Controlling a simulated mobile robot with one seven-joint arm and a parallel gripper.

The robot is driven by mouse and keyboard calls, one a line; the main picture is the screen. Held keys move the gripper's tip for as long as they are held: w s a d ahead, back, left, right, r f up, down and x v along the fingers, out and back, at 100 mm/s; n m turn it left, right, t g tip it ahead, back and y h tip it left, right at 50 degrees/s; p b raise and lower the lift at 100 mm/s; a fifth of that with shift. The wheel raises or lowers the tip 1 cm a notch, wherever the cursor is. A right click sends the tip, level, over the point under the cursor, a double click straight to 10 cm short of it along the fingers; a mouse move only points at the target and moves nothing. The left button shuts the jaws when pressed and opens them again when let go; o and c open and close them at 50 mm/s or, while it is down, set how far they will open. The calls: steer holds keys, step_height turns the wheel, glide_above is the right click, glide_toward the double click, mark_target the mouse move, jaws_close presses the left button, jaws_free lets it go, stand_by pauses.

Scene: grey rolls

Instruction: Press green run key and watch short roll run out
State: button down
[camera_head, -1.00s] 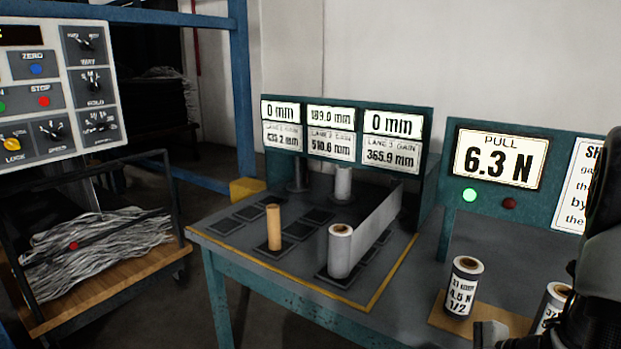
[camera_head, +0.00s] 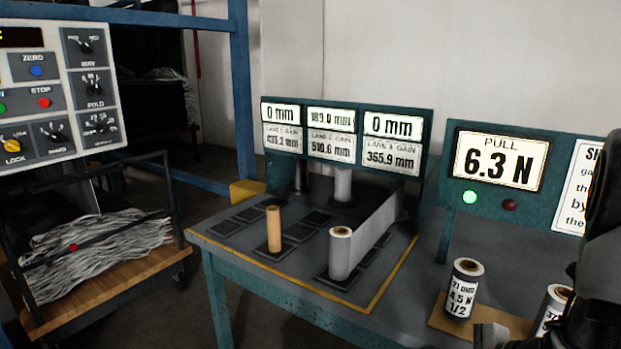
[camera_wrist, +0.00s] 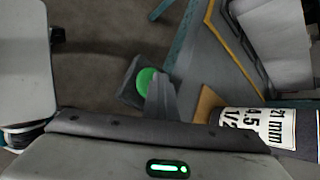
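A green key (camera_head: 3,108) is cut by the left edge of the white control panel, beside the red STOP key (camera_head: 44,103). In the wrist view a green round key (camera_wrist: 150,80) sits on a dark block just beyond my gripper (camera_wrist: 160,85); whether they touch is unclear. My gripper's fingers look shut together, with nothing between them. In the head view my gripper (camera_head: 490,335) shows only partly at lower right. A grey roll (camera_head: 340,255) stands upright on the table, its grey web (camera_head: 375,232) stretching back. A tan core (camera_head: 274,230) stands left of it.
The table (camera_head: 240,265) carries a lane display (camera_head: 345,135) reading 0 mm at both outer lanes. The pull display (camera_head: 500,160) reads 6.3 N above a lit green lamp (camera_head: 470,197). A labelled roll (camera_head: 464,290) stands near my gripper. A strip-filled cart (camera_head: 100,285) is left.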

steer(key=shift+s+f, duration=0.15)
steer(key=shift+f, duration=0.15)
steer(key=shift+s+f+b, duration=0.15)
steer(key=shift+f+b, duration=0.3)
steer(key=shift+b, duration=0.25)
steer(key=shift+a, duration=0.1)
steer(key=shift+r, duration=0.2)
stand_by(0.4)
steer(key=shift+w+r+p, duration=0.15)
steer(key=shift+r+p, duration=0.9)
steer(key=shift+r, duration=0.55)
steer(key=shift+w+r+p, duration=0.1)
steer(key=shift+r+p, duration=0.95)
steer(key=shift+r, duration=0.5)
